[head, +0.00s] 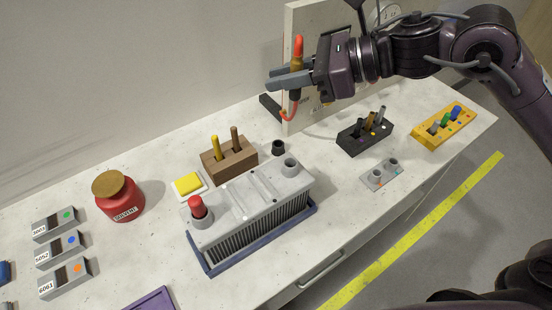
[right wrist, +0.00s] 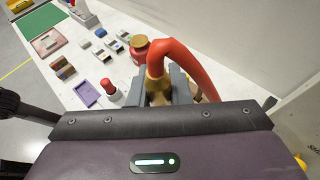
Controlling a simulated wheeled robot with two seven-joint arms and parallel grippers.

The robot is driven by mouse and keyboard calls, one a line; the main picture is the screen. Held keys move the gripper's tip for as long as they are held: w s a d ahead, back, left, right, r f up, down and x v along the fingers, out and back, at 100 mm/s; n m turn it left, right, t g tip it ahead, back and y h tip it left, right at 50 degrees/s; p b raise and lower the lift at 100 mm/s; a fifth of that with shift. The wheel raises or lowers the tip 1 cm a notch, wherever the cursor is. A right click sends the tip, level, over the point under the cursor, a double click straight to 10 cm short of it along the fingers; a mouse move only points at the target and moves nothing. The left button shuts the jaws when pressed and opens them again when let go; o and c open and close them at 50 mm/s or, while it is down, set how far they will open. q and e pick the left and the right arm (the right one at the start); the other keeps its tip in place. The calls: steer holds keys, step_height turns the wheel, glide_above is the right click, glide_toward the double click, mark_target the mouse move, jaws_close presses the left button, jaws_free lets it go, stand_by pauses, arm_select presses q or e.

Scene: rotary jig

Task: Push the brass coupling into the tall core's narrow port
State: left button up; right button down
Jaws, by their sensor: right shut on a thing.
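My right gripper (head: 289,80) is shut on the brass coupling (right wrist: 156,87) at the end of a red hose (right wrist: 185,58). It holds it in the air, behind and well above the grey finned core (head: 250,205). In the head view the hose (head: 297,48) shows above and below the fingers; the coupling is mostly hidden there. The core has a port with a red cap (head: 196,206) at its left end and an open grey port (head: 290,166) at its right end. I cannot tell which is narrower. The coupling is apart from both. My left gripper is not in view.
The core stands in a blue tray (head: 212,268). A wooden block (head: 240,164), yellow pad (head: 188,184) and black cup (head: 278,147) stand behind it. A pale upright panel (head: 300,120) rises at the back. A dark tool block (head: 352,145) and yellow rack (head: 428,138) stand right.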

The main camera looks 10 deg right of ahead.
step_height(320, 180, down, 15)
steer(key=p, duration=0.3)
step_height(320, 180, down, 4)
steer(key=shift+r+p, duration=0.25)
steer(key=shift+p, duration=0.25)
steer(key=shift+f, duration=0.45)
steer(key=shift+f, duration=0.1)
steer(key=shift+f+b, duration=0.1)
steer(key=shift+b, duration=0.2)
steer(key=c, duration=1.3)
jaws_free()
steer(key=shift+c, duration=0.2)
